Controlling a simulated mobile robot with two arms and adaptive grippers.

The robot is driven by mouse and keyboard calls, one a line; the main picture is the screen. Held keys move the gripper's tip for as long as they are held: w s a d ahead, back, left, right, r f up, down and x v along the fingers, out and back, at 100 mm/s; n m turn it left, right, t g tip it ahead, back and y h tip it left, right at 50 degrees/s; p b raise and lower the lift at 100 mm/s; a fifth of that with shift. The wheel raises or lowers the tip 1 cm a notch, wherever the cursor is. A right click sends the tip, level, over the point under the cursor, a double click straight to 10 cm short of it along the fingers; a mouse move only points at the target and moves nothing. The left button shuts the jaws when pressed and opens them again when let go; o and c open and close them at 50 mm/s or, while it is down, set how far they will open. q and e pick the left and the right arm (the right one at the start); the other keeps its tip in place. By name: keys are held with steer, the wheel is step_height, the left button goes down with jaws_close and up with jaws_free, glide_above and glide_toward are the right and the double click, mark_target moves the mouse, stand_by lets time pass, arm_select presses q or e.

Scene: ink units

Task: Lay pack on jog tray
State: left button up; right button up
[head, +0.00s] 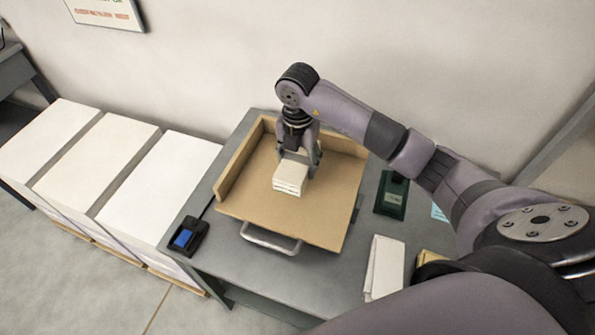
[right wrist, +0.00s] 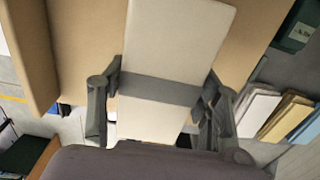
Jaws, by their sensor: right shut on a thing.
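The pack (head: 290,177) is a small white block of paper with thin bands on its side. In the right wrist view the pack (right wrist: 180,45) is pale with a grey band across it, between the two fingers. My right gripper (head: 298,158) is shut on the pack and points down over the jog tray. The jog tray (head: 330,205) is a tan board with raised walls at the back and left and a metal handle in front. The pack is over the middle of the tray; I cannot tell whether it touches the board. My left gripper is not in view.
The tray sits on a grey table (head: 225,255). A blue-topped black device (head: 187,237) is at the left edge. Tall white paper stacks (head: 160,190) stand left of the table.

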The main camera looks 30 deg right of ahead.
step_height(320, 180, down, 5)
steer(key=shift+r+p, duration=0.15)
steer(key=shift+p, duration=0.35)
steer(key=shift+f, duration=0.25)
steer(key=shift+f, duration=0.15)
steer(key=o, duration=1.5)
